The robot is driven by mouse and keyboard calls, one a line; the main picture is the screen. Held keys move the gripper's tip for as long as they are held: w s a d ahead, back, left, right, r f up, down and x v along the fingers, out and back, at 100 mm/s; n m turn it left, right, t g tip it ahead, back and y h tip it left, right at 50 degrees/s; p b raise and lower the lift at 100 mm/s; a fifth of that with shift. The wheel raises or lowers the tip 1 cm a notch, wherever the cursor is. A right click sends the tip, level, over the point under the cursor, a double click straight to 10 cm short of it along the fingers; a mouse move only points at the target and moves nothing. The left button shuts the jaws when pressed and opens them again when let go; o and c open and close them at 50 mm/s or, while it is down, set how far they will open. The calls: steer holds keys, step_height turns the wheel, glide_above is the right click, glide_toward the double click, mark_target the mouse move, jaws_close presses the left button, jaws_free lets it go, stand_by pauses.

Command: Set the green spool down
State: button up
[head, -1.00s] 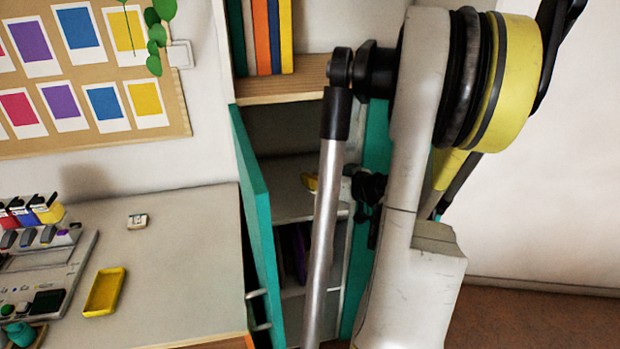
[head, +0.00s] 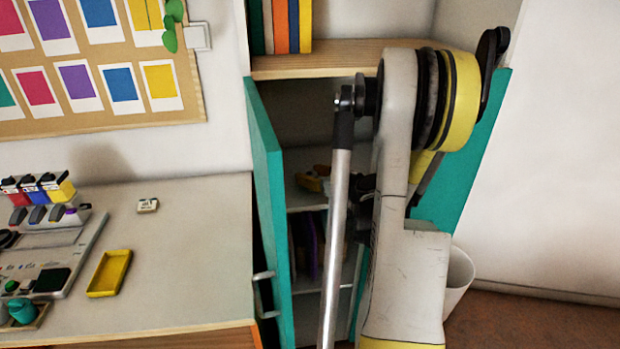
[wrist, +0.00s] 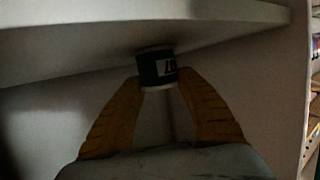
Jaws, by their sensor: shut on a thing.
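My gripper (wrist: 160,82) shows in the wrist view with its two yellow-orange fingers closed on a small spool (wrist: 157,68). The spool has pale ends and a dark band with a light label; in this dim light I cannot make out green. Its far end is close to a pale board (wrist: 80,40), and I cannot tell whether they touch. In the head view my arm reaches into the open cabinet (head: 265,180) with teal doors. My arm hides the gripper and spool there, or they are too small to tell.
Small yellow and red items (head: 311,183) lie on the cabinet's middle shelf, with upright dark items (head: 310,240) below. The open left door stands beside the desk (head: 190,230), which bears a yellow tray (head: 109,273) and a small white block (head: 148,205). A white bin (head: 459,278) stands right.

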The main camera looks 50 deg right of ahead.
steer(key=o, duration=1.1)
steer(key=shift+o, duration=0.2)
steer(key=shift+r, duration=0.1)
steer(key=p+v, duration=0.3)
steer(key=v, duration=0.9)
